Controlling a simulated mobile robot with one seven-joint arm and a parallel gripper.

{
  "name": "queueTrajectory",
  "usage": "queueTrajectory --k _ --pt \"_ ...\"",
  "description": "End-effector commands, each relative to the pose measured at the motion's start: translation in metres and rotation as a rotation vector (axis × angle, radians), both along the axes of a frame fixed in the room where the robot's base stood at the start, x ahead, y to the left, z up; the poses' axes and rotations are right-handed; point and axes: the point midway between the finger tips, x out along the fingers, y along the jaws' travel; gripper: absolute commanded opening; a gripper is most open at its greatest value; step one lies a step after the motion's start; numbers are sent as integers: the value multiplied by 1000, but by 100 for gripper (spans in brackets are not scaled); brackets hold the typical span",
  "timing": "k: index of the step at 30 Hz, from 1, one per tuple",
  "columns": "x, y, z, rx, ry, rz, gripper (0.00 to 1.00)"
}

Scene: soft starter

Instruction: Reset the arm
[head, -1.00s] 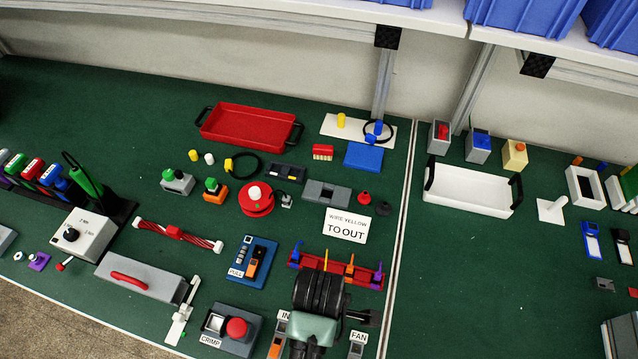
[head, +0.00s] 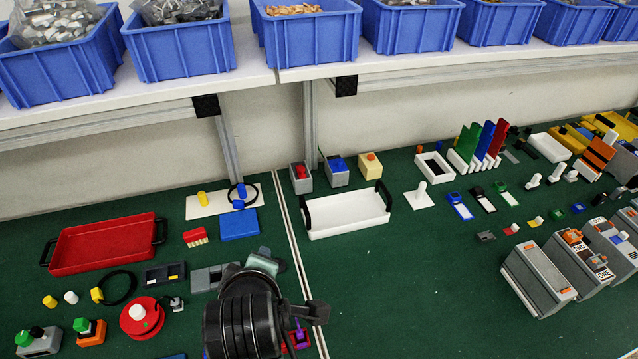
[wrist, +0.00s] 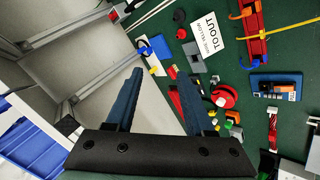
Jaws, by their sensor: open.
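My gripper (wrist: 160,72) shows in the wrist view with its two dark blue fingers apart and nothing between them. The fingers extend up from a black palm, over the bench and the pale back wall. In the head view, a black part of my arm (head: 240,320) stands at the bottom centre, above the green bench. It hides the bench under it; I cannot make out the fingers there.
A shelf with blue bins (head: 305,35) runs above the bench. A red tray (head: 105,248) and a white tray (head: 345,215) stand near the wall. Grey boxes (head: 538,278) stand at right. Open green surface (head: 430,300) lies right of my arm.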

Motion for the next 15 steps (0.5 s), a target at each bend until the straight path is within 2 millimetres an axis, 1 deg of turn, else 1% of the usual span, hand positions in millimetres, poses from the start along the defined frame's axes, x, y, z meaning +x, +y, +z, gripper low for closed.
queueTrajectory --k 1,2,3,5,6,7,8,9,11,12,14,15 --pt "20 -6 34 80 -118 -67 54" --pt "29 -9 55 131 -183 -105 54" --pt "40 -14 83 201 -268 -151 54" --pt "50 -22 128 311 -397 -207 54" --pt "54 -28 158 386 -480 -238 54" --pt "55 -33 181 444 -544 -258 54" --pt "55 -38 203 502 -607 -274 54" --pt "52 -44 234 583 -689 -290 54" --pt "43 -55 278 705 -811 -303 54" --pt "34 -62 306 787 -891 -302 54" --pt "17 -71 345 904 -998 -288 54" --pt "4 -77 367 976 -1063 -273 54"
